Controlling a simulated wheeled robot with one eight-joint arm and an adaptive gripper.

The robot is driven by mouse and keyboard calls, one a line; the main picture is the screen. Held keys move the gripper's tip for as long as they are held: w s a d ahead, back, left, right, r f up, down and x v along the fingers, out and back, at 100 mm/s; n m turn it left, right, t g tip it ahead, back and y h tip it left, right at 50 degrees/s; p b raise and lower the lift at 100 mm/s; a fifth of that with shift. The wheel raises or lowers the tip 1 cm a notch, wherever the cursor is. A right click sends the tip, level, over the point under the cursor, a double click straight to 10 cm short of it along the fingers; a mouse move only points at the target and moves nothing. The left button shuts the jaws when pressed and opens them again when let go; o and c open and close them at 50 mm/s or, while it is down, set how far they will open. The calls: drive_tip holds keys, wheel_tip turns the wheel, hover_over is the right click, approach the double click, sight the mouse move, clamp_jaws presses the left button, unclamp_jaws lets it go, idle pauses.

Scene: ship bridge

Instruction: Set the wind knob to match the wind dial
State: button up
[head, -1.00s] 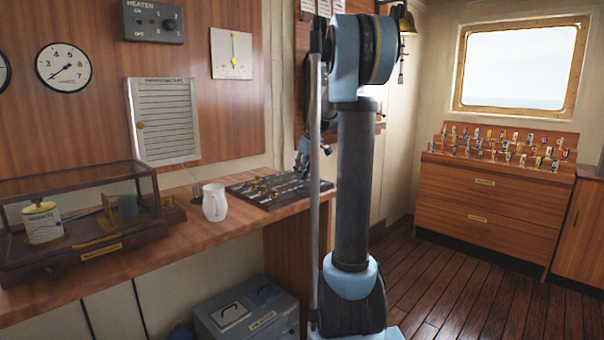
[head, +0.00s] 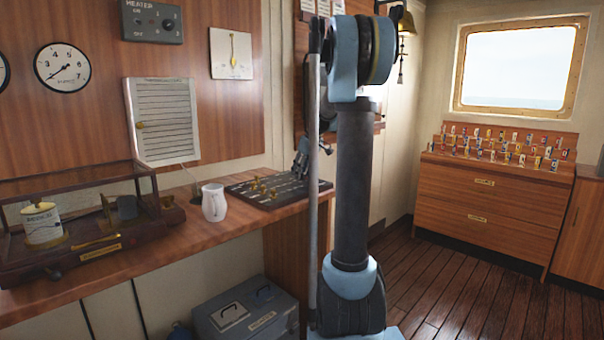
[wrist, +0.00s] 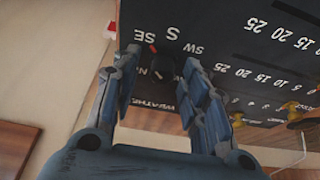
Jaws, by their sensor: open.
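A black weather board (head: 275,188) lies on the wooden desk, with white scales and brass sliders. In the wrist view its dark round wind knob (wrist: 163,71) sits among compass letters, its red mark toward the upper left, near SE. My gripper (wrist: 160,75) is open, with one finger on each side of the knob; whether the fingers touch it I cannot tell. In the head view my gripper (head: 303,165) is at the board's back edge, partly hidden by my arm. A round numbered dial (head: 62,67) hangs on the wall; another is cut off at the left edge. Which shows wind is unclear.
A glass-covered instrument (head: 100,247) is farther left on the desk. A paper chart (head: 162,122), a heater panel (head: 152,21) and a white gauge (head: 231,53) are on the wall.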

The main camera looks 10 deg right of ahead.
drive_tip(key=v, duration=1.2)
drive_tip(key=s+a+f+m, duration=0.1)
drive_tip(key=s+f, duration=0.3)
drive_tip(key=s, duration=0.4)
drive_tip(key=s+a+f+m+g+h, duration=0.1)
drive_tip(key=s+f, duration=0.3)
drive_tip(key=s, duration=0.3)
drive_tip(key=s+a+f+m, duration=0.2)
drive_tip(key=s+f, duration=0.2)
drive_tip(key=s, duration=0.4)
drive_tip(key=s+f+m+h, duration=0.1)
drive_tip(key=s+f+m, duration=0.2)
drive_tip(key=s+f, duration=1.4)
drive_tip(key=shift+d+h, duration=0.3)
drive_tip(key=shift+d, duration=0.15)
